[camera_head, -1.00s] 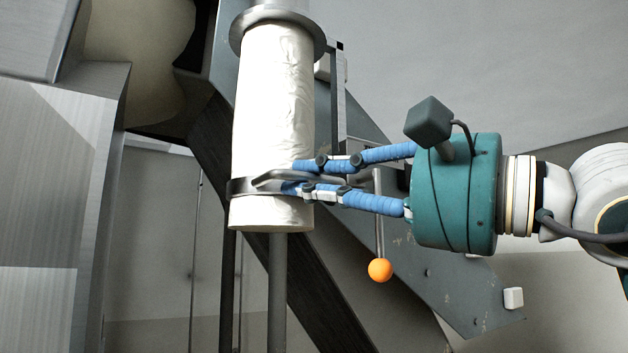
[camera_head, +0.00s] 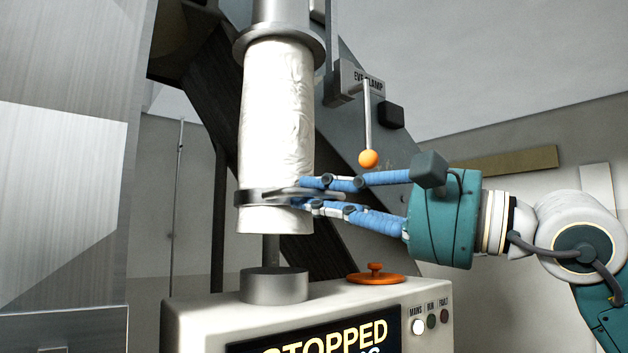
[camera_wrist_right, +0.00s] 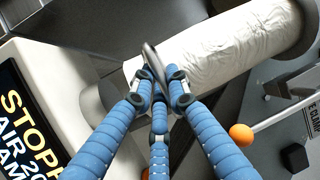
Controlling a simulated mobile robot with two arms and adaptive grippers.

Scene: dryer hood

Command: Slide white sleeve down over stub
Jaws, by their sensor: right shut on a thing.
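The white sleeve (camera_head: 277,120) hangs upright from a flanged grey pipe (camera_head: 279,42) in the head view. A dark metal ring (camera_head: 250,197) goes around its lower part. My right gripper (camera_head: 303,192) is shut on the ring's tab at the sleeve's right side. The wrist view shows the blue fingers closed at the ring (camera_wrist_right: 153,62) beside the sleeve (camera_wrist_right: 225,45). The short grey stub (camera_head: 274,287) stands on the machine's top, below the sleeve. A clear gap separates the sleeve's lower edge from the stub. My left gripper is not in view.
A white machine (camera_head: 215,312) with a "STOPPED" display (camera_head: 325,338) bears the stub and an orange knobbed cap (camera_head: 375,275). An orange-ball lever (camera_head: 368,158) hangs right of the sleeve, above my right gripper. A large metal panel (camera_head: 60,200) stands at left.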

